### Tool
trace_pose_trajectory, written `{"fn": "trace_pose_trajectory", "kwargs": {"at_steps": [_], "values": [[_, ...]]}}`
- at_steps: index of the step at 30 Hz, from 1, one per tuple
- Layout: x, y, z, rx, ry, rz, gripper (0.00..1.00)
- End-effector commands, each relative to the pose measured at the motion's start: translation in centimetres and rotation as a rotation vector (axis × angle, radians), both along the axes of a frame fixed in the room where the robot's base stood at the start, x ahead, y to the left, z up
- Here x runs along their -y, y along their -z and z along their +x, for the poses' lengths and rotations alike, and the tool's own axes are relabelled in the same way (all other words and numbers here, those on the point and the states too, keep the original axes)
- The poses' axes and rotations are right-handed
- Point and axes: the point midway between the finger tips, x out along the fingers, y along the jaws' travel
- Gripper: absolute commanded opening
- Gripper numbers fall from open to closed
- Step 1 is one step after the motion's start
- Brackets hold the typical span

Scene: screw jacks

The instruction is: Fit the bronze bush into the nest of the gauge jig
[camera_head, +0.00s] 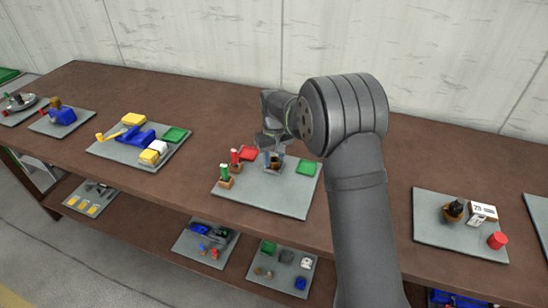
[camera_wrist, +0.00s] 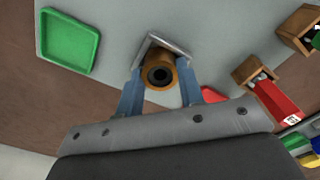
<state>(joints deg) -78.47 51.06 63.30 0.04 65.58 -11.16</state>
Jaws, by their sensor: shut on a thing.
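The bronze bush (camera_wrist: 160,76) is a short brown-gold ring with a dark bore. My gripper (camera_wrist: 160,84) is shut on it, with one blue finger on each side. A grey angled metal wall (camera_wrist: 170,43), which looks like the nest of the gauge jig, stands around the bush's far side in the wrist view. The bush overlaps this corner; I cannot tell whether it touches the walls or rests on the base. In the head view my gripper (camera_head: 272,152) is low over the grey board, with the bush (camera_head: 274,166) partly hidden.
A green tray (camera_head: 306,168) lies right of the gripper and a red tray (camera_head: 248,153) lies left. Wooden blocks holding a red-handled piece (camera_head: 235,158) and a green-handled piece (camera_head: 225,172) stand at the board's left. The board's front (camera_head: 270,198) is clear.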

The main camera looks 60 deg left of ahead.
Motion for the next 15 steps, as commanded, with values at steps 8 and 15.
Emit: {"fn": "trace_pose_trajectory", "kwargs": {"at_steps": [8,15], "values": [[0.01,0.31,0.01,0.0,0.0,0.0,0.4],[0.01,0.29,0.01,0.0,0.0,0.0,0.56]]}}
